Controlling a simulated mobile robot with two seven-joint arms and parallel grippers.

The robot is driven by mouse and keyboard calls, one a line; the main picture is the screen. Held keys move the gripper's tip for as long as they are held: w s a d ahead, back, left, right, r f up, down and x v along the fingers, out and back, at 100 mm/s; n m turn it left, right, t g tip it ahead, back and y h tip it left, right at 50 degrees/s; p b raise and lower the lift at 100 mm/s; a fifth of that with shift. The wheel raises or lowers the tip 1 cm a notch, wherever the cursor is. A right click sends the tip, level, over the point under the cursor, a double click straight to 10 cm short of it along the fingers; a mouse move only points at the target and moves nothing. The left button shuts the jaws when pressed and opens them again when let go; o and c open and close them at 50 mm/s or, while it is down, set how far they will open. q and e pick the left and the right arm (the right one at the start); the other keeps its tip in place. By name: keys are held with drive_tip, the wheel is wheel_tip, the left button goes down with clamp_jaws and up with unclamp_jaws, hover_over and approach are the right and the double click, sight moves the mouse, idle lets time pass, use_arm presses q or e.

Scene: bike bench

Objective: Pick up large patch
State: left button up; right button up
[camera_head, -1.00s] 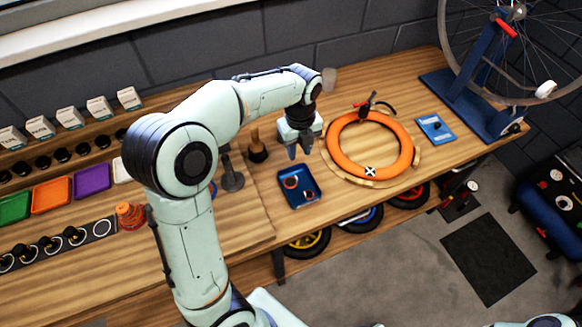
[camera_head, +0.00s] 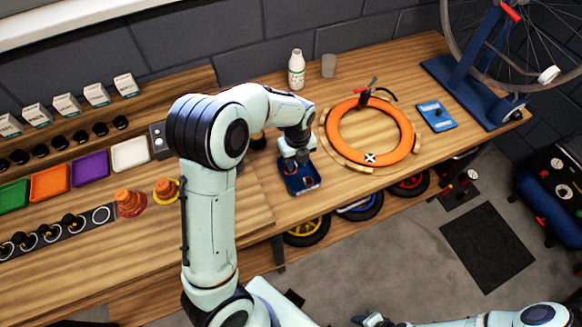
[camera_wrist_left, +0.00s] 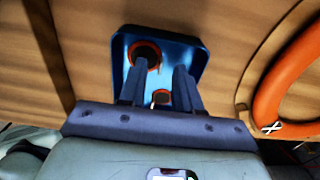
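The blue tray (camera_head: 297,191) sits on the bench left of the orange tyre ring; it also shows in the left wrist view (camera_wrist_left: 196,52). In that view the large patch (camera_wrist_left: 146,48), a dark disc with an orange rim, lies in the tray's far left part. A smaller orange-rimmed patch (camera_wrist_left: 160,97) lies nearer. My left gripper (camera_wrist_left: 159,74) is open over the tray, its left fingertip overlapping the large patch's lower edge in view. I cannot tell whether they touch. In the head view my left gripper (camera_head: 300,164) hides the patches. My right gripper (camera_head: 368,319) is low at the bottom edge, its fingers unclear.
The orange tyre ring (camera_head: 372,160) on its wooden support lies right of the tray. A white bottle (camera_head: 296,70) and a grey cup (camera_head: 328,66) stand behind. A blue card (camera_head: 437,115) and a wheel stand (camera_head: 470,90) are farther right. Orange cones (camera_head: 130,203) stand left.

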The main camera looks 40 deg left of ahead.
use_arm(q)
drive_tip(key=shift+f, duration=0.3)
clamp_jaws()
drive_tip(key=shift+r, duration=0.15)
